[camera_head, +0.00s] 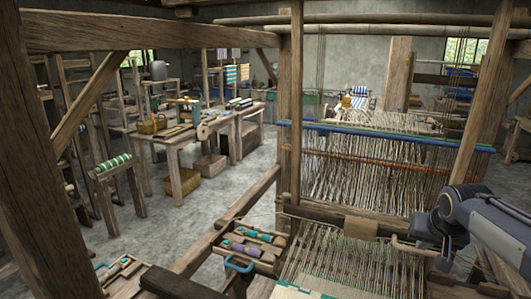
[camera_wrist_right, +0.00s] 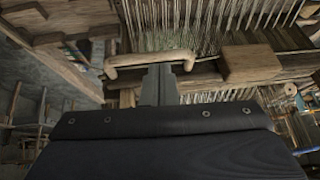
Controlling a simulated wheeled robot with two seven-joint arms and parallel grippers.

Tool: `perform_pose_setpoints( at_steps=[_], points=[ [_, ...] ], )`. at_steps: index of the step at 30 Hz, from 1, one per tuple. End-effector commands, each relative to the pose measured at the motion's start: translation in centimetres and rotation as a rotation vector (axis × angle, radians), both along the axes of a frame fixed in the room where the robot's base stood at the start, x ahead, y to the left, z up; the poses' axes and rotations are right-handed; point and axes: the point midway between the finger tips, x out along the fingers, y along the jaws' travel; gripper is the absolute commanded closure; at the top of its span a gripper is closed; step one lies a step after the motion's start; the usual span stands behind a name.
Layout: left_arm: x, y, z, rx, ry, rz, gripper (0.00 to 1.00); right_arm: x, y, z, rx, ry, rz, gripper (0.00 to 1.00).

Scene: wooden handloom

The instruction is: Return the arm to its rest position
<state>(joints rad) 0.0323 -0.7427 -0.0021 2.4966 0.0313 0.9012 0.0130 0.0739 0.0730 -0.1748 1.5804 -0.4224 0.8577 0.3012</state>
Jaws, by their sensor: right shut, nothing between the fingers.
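My right arm comes in from the right in the head view, over the right side of the loom. Its gripper (camera_head: 445,262) is small and dark there, close to a curved wooden handle (camera_head: 413,247) on the loom's front. In the right wrist view the gripper (camera_wrist_right: 158,72) is shut and empty. Its fingertips point at the same wooden handle (camera_wrist_right: 150,58); I cannot tell whether they touch it. My left gripper is in neither view.
The loom's warp threads (camera_head: 375,175) and wooden posts (camera_head: 292,110) surround the arm. A tray of colored spools (camera_head: 250,247) sits at the loom's left. A work table (camera_head: 185,140) stands farther back. Open grey floor (camera_head: 180,220) lies between them.

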Motion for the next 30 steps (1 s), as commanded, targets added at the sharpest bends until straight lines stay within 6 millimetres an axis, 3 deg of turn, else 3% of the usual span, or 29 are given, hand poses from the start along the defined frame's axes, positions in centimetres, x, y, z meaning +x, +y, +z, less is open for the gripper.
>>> perform_pose_setpoints(
  at_steps=[4, 9, 15, 18, 30],
  points=[
    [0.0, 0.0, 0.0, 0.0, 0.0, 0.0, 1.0, -7.2, 5.9, -0.2, 0.118, -0.01, 0.109, 1.0],
    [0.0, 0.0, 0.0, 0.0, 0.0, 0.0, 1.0, -15.5, 13.0, -2.5, 0.23, -0.009, 0.246, 1.0],
    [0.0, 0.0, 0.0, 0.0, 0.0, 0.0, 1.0, -22.6, 18.9, -6.1, 0.305, -0.004, 0.363, 1.0],
    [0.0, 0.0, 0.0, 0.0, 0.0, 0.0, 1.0, -24.5, 20.5, -7.4, 0.324, -0.002, 0.394, 1.0],
    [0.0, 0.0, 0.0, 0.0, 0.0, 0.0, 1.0, -24.5, 20.5, -7.4, 0.324, -0.002, 0.394, 1.0]
  ],
)
